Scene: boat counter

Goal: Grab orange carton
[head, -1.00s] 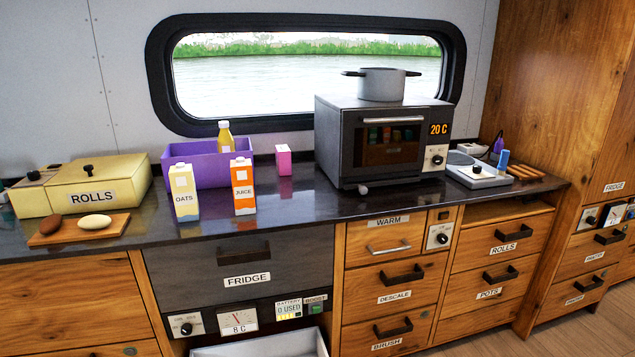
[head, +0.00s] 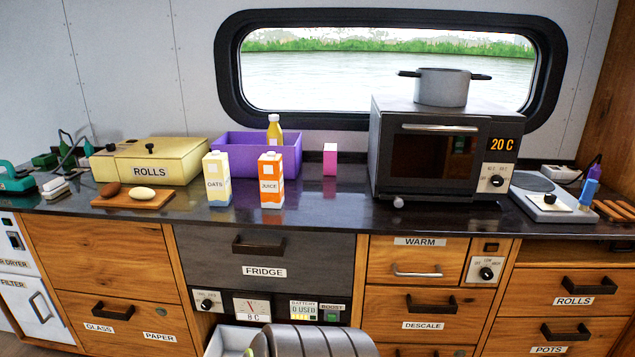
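The orange carton (head: 270,180), with a white label reading JUICE, stands upright on the dark counter in front of the purple bin. A pale yellow OATS carton (head: 217,179) stands just to its left, with a small gap between them. Neither of my grippers shows in the head view. A dark ribbed rounded shape at the bottom edge may be part of my own arm, but I cannot tell.
The purple bin (head: 231,152) holds a yellow bottle (head: 274,130). A pink carton (head: 330,160) and the oven (head: 430,158) with a pot (head: 443,88) stand to the right. The rolls box (head: 150,162) and a board (head: 135,202) are left. Counter (head: 330,212) before the pink carton is clear.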

